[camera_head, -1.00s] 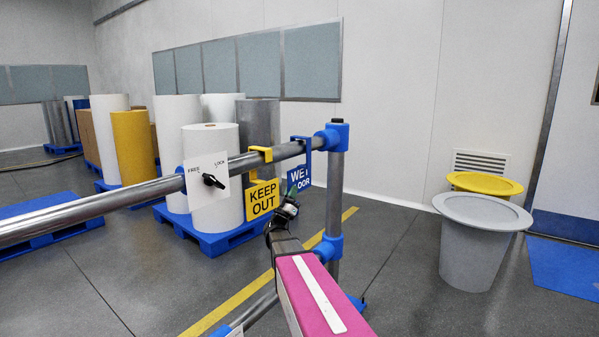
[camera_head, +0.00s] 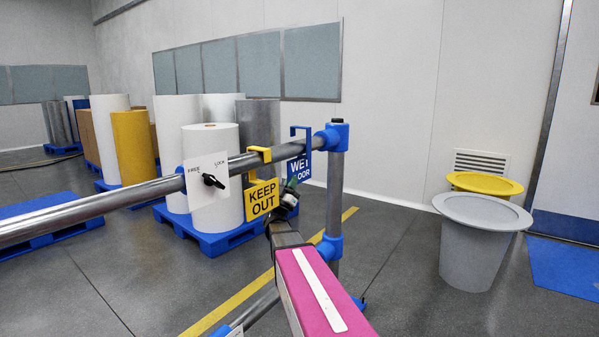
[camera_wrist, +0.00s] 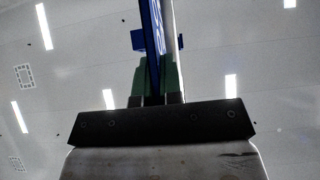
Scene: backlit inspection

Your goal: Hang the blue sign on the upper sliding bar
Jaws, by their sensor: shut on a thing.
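The blue sign (camera_head: 300,168), lettered "WET" above a partly hidden second line, is at the far right end of the upper sliding bar (camera_head: 105,202), near its blue corner joint. Its blue hook shows above the bar, and I cannot tell whether the hook is around the bar or behind it. My gripper (camera_head: 289,193) is below the bar, shut on the sign's lower part and covering some of it. In the wrist view, my gripper's green fingers (camera_wrist: 155,80) pinch the sign (camera_wrist: 152,35), seen edge-on. A yellow "KEEP OUT" sign (camera_head: 262,199) hangs just left on the bar.
A white FREE/LOCK plate (camera_head: 206,182) with a black knob is on the bar further left. A blue-jointed upright post (camera_head: 335,195) stands close right of the sign.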

